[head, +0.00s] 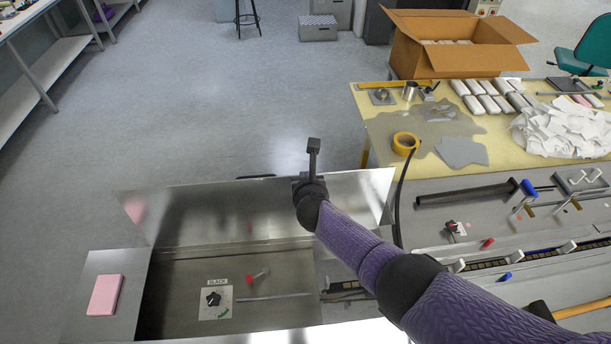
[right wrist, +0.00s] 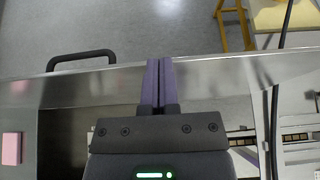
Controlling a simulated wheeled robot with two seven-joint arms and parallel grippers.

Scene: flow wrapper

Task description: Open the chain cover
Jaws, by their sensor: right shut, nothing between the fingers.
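The chain cover (head: 220,215) is a shiny metal panel along the far side of the machine. It stands tilted up, and the machine bay in front of it is exposed. In the right wrist view its top edge (right wrist: 215,68) runs across the picture, with a black bar handle (right wrist: 82,57) on the far side, left of my fingers. My right gripper (head: 314,146) is shut and empty, reaching over the cover's upper edge right of its middle. The closed fingers also show in the right wrist view (right wrist: 158,72). Whether they touch the cover is unclear. My left gripper is out of view.
A black cable (head: 400,195) hangs right of the cover. A yellow table (head: 385,148) with tape, packs and a carton (head: 440,50) stands behind.

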